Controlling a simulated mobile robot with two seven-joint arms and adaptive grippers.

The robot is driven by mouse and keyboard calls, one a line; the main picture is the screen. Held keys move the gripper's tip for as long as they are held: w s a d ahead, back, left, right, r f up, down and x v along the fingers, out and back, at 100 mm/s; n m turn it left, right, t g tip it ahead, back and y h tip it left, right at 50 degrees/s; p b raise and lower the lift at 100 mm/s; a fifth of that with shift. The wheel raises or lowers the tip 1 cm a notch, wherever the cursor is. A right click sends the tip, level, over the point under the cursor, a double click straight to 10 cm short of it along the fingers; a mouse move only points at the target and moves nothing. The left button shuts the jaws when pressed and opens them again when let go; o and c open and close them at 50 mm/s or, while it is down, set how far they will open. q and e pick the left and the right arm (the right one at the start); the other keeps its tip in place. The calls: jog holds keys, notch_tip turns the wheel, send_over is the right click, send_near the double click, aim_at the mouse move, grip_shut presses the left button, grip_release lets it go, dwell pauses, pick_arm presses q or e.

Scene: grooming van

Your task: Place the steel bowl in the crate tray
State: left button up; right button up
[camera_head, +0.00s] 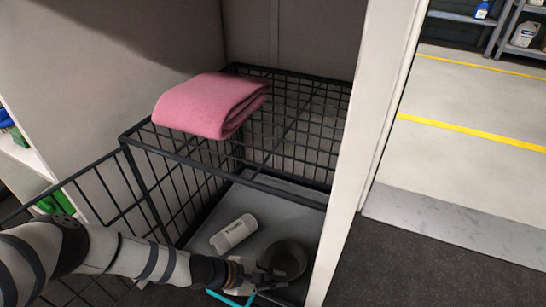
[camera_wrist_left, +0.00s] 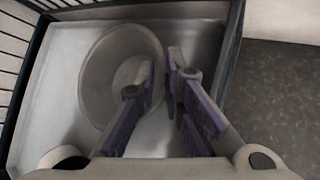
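The steel bowl (camera_head: 287,258) is in the crate tray (camera_head: 262,205), near its right side in the head view. In the left wrist view the bowl (camera_wrist_left: 97,75) shows its pale inside, with the grey tray (camera_wrist_left: 55,80) around it. My left gripper (camera_head: 252,274) reaches in from the left to the bowl. In the left wrist view its fingers (camera_wrist_left: 160,68) straddle the bowl's right rim, one over the inside and one outside. A narrow gap shows between them; whether they grip the rim is unclear. My right gripper is out of view.
A white labelled cylinder (camera_head: 233,233) lies in the tray beside the bowl. A folded pink towel (camera_head: 212,105) rests on the black wire crate's top (camera_head: 300,112). The crate door (camera_head: 105,190) stands open at left. A pale post (camera_head: 366,130) borders the crate at right.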

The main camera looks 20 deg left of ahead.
pick_arm(q)
jog(key=shift+o, duration=0.6)
jog(key=p+v, duration=0.7)
jog(key=v, duration=0.5)
jog(key=shift+r, duration=0.2)
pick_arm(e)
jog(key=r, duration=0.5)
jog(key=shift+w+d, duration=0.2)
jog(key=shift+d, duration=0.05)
